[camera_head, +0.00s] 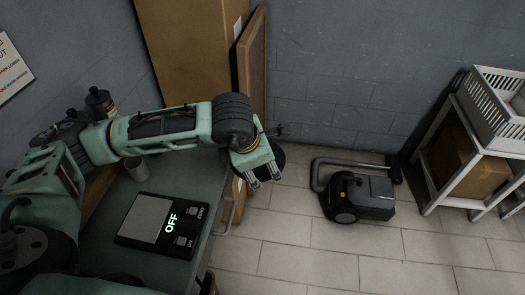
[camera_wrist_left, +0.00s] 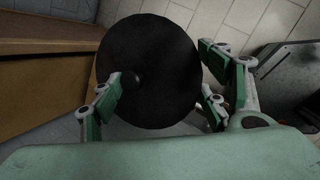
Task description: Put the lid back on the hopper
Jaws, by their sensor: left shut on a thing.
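My left gripper (camera_head: 264,181) hangs past the right edge of the grey table, fingers pointing down. It is shut on the lid, a black round disc with a small knob. In the left wrist view the lid (camera_wrist_left: 150,50) fills the middle, and the gripper (camera_wrist_left: 163,92) has its fingers on either side near the knob. In the head view only part of the dark lid (camera_head: 276,160) shows behind the gripper. I cannot make out the hopper in either view. My right gripper is not in view.
The grey table (camera_head: 185,268) bears a black panel reading OFF (camera_head: 150,215), a grey cup (camera_head: 137,168) and a dark bottle (camera_head: 99,101). Tall brown boards (camera_head: 252,60) stand behind the arm. A black vacuum-like machine (camera_head: 362,197) is on the tiled floor. A white rack (camera_head: 450,150) stands right.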

